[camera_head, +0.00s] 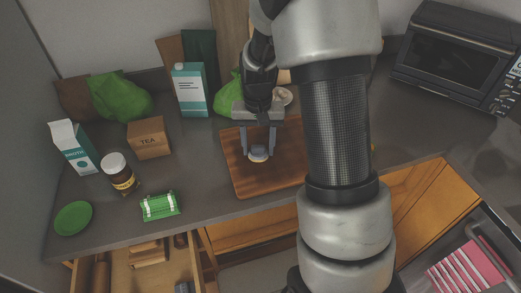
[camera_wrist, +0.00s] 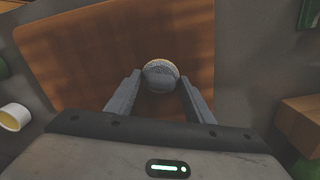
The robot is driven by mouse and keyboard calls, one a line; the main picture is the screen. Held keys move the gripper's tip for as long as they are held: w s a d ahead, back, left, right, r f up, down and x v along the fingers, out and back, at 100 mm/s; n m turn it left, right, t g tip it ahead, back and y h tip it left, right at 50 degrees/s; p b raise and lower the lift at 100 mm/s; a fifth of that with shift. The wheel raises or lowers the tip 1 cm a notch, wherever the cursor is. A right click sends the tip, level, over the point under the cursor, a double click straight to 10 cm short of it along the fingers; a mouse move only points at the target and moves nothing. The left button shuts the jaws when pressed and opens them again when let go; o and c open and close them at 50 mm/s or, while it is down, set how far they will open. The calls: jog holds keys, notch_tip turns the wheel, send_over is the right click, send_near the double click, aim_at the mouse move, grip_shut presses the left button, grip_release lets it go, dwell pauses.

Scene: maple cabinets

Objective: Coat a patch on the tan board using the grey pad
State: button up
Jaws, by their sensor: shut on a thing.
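The tan board (camera_head: 244,184) looks reddish brown and lies flat on the counter, right of centre; my arm hides its right part. It also fills the upper middle of the wrist view (camera_wrist: 75,55). My gripper (camera_head: 258,151) is over the board, shut on the grey pad (camera_head: 258,152). In the wrist view the grey pad (camera_wrist: 160,78) sits between my fingertips (camera_wrist: 160,92). A pale rounded edge shows around the pad's far side; I cannot tell whether it is the pad's face or coating. The pad is at the board's surface or just above it.
A green-and-white pack (camera_head: 160,205) lies near the front edge. A microwave (camera_head: 455,62) is at right. Drawers (camera_head: 140,268) stand open below.

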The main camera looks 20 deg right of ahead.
jog(key=shift+w+f+p, duration=0.1)
jog(key=shift+w+p, duration=0.85)
jog(key=shift+w, duration=5.3)
jog(key=shift+d, duration=1.45)
jog(key=shift+s+b, duration=0.35)
jog(key=shift+s, duration=1.45)
jog(key=shift+s+b, duration=0.65)
jog(key=shift+s, duration=3.15)
jog(key=shift+s+b, duration=0.4)
jog(key=shift+s, duration=5)
jog(key=shift+d, duration=1.35)
jog(key=shift+w+p, duration=0.45)
jog(key=shift+w, duration=5.25)
